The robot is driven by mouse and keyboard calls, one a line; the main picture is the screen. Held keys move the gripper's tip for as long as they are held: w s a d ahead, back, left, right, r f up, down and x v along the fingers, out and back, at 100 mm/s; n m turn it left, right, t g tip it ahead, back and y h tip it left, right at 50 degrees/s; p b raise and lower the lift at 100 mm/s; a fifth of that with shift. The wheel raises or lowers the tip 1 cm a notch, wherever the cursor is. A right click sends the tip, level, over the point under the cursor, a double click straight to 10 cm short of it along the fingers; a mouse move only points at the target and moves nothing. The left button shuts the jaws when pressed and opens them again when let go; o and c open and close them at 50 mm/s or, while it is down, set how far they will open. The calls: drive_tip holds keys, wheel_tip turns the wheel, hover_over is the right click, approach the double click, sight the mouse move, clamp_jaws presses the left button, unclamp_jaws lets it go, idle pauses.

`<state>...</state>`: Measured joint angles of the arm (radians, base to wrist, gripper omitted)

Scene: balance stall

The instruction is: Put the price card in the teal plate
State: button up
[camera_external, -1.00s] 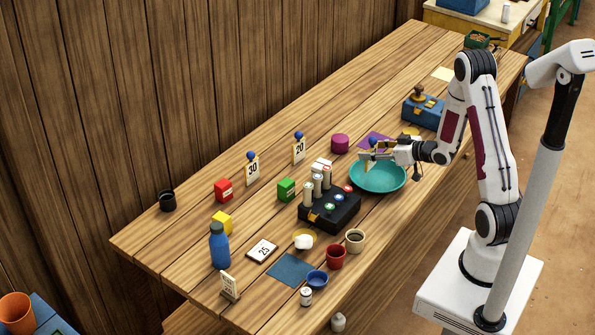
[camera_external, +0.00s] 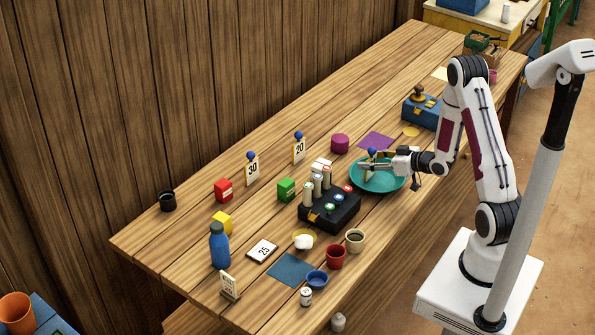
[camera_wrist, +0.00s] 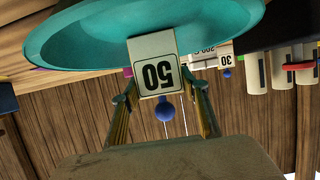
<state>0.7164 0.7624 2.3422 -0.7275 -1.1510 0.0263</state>
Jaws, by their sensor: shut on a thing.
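The price card (camera_wrist: 156,65), white with a black 50 and a blue ball at one end, is held between the fingers of my gripper (camera_wrist: 163,110) in the wrist view. In the external view my gripper (camera_external: 373,166) is over the teal plate (camera_external: 388,187), with the card small and partly hidden at its tips. The plate also shows in the wrist view (camera_wrist: 85,40), where the card overlaps its rim. I cannot tell whether the card touches the plate.
Other price cards, 30 (camera_external: 252,172) and 20 (camera_external: 298,150), stand left of the plate. A black box with several upright cylinders (camera_external: 330,212) is close to the plate's left. A purple mat (camera_external: 376,141) and a blue box (camera_external: 423,112) lie behind it.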

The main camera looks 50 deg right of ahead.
drive_tip(key=shift+f, duration=0.1)
drive_tip(key=o, duration=1)
drive_tip(key=shift+c, duration=0.2)
drive_tip(key=shift+s+r, duration=0.4)
drive_tip(key=shift+s, duration=0.2)
drive_tip(key=v, duration=0.6)
drive_tip(key=shift+r, duration=0.15)
